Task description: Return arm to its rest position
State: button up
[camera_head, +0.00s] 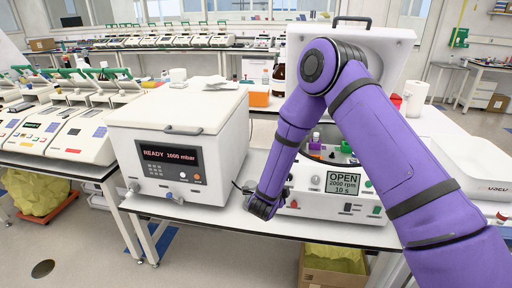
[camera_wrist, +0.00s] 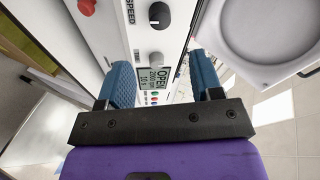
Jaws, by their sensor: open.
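My purple arm reaches over the bench in the head view and bends down at the elbow. Its dark wrist end hangs in front of the bench, beside the open centrifuge (camera_head: 300,203). In the wrist view my gripper (camera_wrist: 164,78) has its two blue fingers well apart, with nothing held between them. The centrifuge's control panel (camera_wrist: 135,35), with its knobs and display, shows beyond and between the fingers. The display (camera_head: 342,183) reads OPEN, 2000 rpm, 10 s. The centrifuge lid (camera_head: 390,50) stands raised, and my arm partly hides the bowl.
A white vacuum box (camera_head: 205,120) reading READY 1000 mbar stands left of the centrifuge, close to my forearm. Thermal cyclers (camera_head: 65,135) line the left bench. A cardboard box (camera_head: 330,272) with a yellow bag sits under the bench. Open floor (camera_head: 215,255) lies in front.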

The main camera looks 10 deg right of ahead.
notch_tip(320, 180, up, 17)
jog(key=w+n+y, duration=0.1)
jog(key=n+y, duration=0.4)
jog(key=s+d+r+n+g+y, duration=0.1)
jog(key=s+r+n+y, duration=0.2)
jog(key=r, duration=0.4)
jog(key=s+d+r+n, duration=0.1)
jog(key=s+r+n, duration=0.2)
jog(key=s+r, duration=0.3)
jog(key=s+d+r+n+g, duration=0.2)
jog(key=s+d+r+n, duration=0.1)
jog(key=s, duration=0.7)
jog(key=s+d+r+n+g, duration=0.2)
jog(key=s+d+n, duration=0.1)
jog(key=s, duration=0.8)
jog(key=s+d+r+n+g+h, duration=0.1)
jog(key=s+d+r+n+g, duration=0.1)
jog(key=s, duration=0.9)
jog(key=shift+d+r+n, duration=0.7)
jog(key=shift+d+r, duration=0.15)
jog(key=shift+d, duration=0.35)
